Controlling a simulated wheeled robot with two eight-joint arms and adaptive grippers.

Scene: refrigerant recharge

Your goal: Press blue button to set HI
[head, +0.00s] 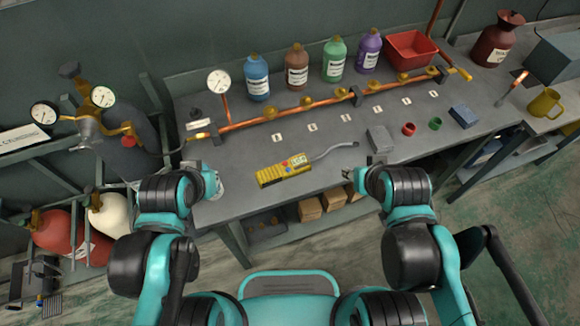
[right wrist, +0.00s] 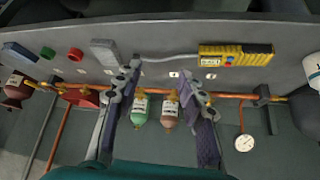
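The yellow handheld device (head: 270,176) lies on the grey workbench, with a small display and a bent grey probe (head: 335,151) reaching right. Its small blue button (head: 287,169) is on the face beside a red one; the device also shows in the right wrist view (right wrist: 258,55). My right gripper (head: 352,171) is at the bench's front edge, right of the device and apart from it. In the right wrist view its fingers (right wrist: 161,74) are spread with nothing between them. My left gripper (head: 212,183) is left of the device, at the bench edge; its fingers are too small to read.
A grey block (head: 379,139), a red ring (head: 408,129), a green ring (head: 435,123) and a blue block (head: 463,116) lie to the right. A copper pipe (head: 290,112) with valves runs behind, before several bottles. Bench surface around the device is clear.

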